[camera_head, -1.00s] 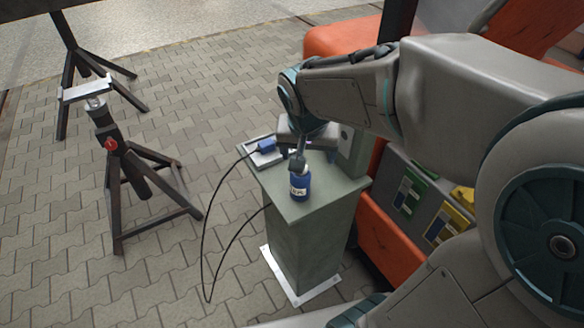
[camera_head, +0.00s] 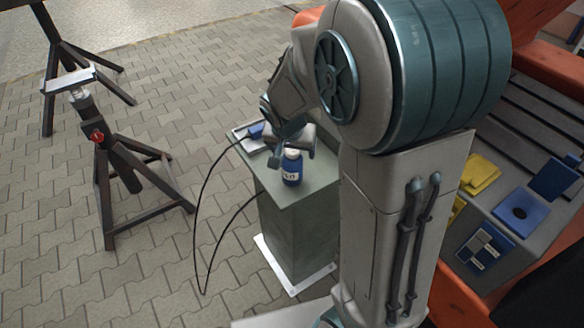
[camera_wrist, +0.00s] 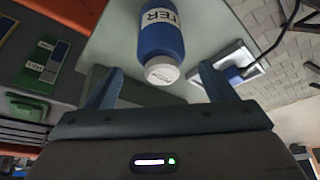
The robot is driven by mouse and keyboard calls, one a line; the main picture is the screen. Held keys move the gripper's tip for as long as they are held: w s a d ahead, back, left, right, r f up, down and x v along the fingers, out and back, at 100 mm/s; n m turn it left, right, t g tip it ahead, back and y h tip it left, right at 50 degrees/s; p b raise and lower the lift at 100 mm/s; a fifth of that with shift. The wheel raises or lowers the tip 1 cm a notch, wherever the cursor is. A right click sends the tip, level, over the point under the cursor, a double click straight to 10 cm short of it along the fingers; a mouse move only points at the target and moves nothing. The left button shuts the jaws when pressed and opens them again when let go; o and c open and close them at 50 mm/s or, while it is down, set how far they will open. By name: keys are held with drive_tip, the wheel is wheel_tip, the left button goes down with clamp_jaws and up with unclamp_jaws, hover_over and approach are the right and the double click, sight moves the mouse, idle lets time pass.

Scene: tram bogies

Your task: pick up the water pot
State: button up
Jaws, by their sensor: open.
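The water pot is a small blue bottle (camera_head: 292,176) with a white cap and a white label. It stands upright on the pale green top of a pedestal (camera_head: 318,178). In the wrist view the bottle (camera_wrist: 161,40) shows its lettered label, with its cap (camera_wrist: 162,73) towards me. My gripper (camera_wrist: 160,70) is open and empty. Its two fingers appear on either side of the cap, with gaps on both sides. In the head view my gripper (camera_head: 293,154) is right at the bottle's upper part, and my arm hides part of it.
A blue plug-like item on a pale plate (camera_head: 257,138) lies at the pedestal's far left corner, with a black cable (camera_head: 203,215) hanging down. A dark stand (camera_head: 125,165) stands left on the paving. Right is an orange-edged bench (camera_head: 500,240) with blue and yellow items.

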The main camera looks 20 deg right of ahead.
drive_tip(key=x, duration=0.4)
drive_tip(key=shift+w, duration=0.1)
drive_tip(key=c, duration=1.1)
